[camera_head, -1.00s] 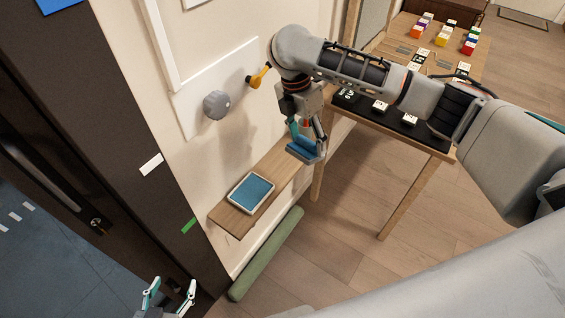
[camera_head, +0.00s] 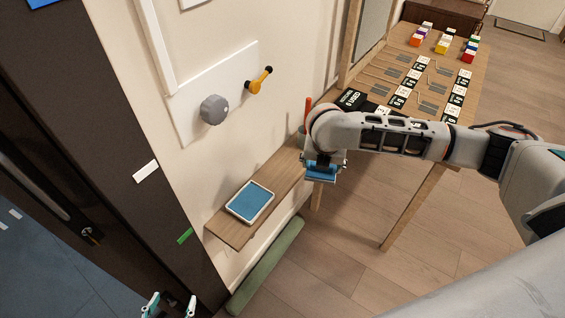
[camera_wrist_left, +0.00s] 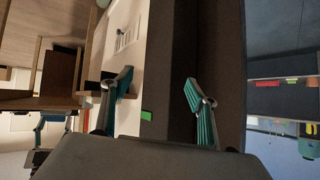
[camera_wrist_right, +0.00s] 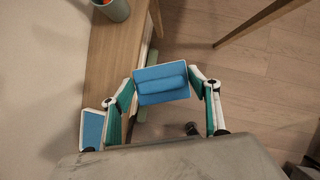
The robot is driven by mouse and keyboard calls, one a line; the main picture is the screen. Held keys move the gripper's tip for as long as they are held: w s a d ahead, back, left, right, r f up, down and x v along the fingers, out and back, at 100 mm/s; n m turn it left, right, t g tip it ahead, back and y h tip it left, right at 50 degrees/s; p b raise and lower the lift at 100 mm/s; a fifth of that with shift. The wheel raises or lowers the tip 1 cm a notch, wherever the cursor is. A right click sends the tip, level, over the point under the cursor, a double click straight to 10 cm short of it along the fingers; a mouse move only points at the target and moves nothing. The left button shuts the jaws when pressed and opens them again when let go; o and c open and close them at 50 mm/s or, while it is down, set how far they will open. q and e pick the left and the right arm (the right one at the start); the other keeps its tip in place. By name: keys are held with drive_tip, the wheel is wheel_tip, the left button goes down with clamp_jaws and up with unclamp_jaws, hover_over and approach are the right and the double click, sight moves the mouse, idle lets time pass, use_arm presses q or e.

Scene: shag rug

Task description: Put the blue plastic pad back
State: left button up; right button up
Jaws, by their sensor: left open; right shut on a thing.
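My right gripper (camera_head: 324,160) is shut on a blue plastic pad (camera_head: 321,173), a small block with a rounded ridge along it. In the right wrist view the pad (camera_wrist_right: 162,85) sits level between the two fingertips, clear of the shelf. A shallow white-rimmed tray (camera_head: 232,206) with a flat blue inside lies on the narrow wooden wall shelf (camera_head: 279,174); part of it shows at the lower left of the right wrist view (camera_wrist_right: 83,128). The held pad is right of the tray, beyond the shelf's front edge. My left gripper (camera_head: 169,304) is open and empty near the dark door frame.
A cup (camera_wrist_right: 114,9) stands on the shelf's far part. A wooden table (camera_head: 468,70) with cards and coloured blocks is behind my right arm. A grey knob (camera_head: 213,109) and yellow handle (camera_head: 258,82) stick out from the wall. A green roll (camera_head: 265,268) lies below the shelf.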

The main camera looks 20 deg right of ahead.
drive_tip(key=w+a+b, duration=0.1)
drive_tip(key=w+a, duration=0.1)
drive_tip(key=w, duration=0.1)
drive_tip(key=w+a+f+b, duration=0.1)
drive_tip(key=w+a, duration=0.2)
drive_tip(key=w, duration=0.1)
drive_tip(key=w+a+f+b, duration=0.1)
drive_tip(key=w+a, duration=0.2)
drive_tip(key=shift+w+a+f+b, duration=0.15)
drive_tip(key=shift+w+f+b, duration=0.05)
drive_tip(key=shift+w+b, duration=0.2)
wheel_tip(320, 180, down, 5)
drive_tip(key=shift+s+r+b, duration=0.1)
drive_tip(key=shift+b, duration=0.8)
drive_tip(key=shift+w+a+f, duration=0.15)
drive_tip(key=shift+w+f, duration=0.05)
drive_tip(key=shift+r, duration=0.25)
drive_tip(key=o, duration=0.7)
use_arm(q)
drive_tip(key=f, duration=0.1)
drive_tip(key=a+f, duration=0.1)
drive_tip(key=f, duration=0.2)
drive_tip(key=shift+w+a+f, duration=0.15)
drive_tip(key=shift+w+f, duration=0.1)
drive_tip(key=shift+f, duration=0.1)
drive_tip(key=shift+s, duration=0.1)
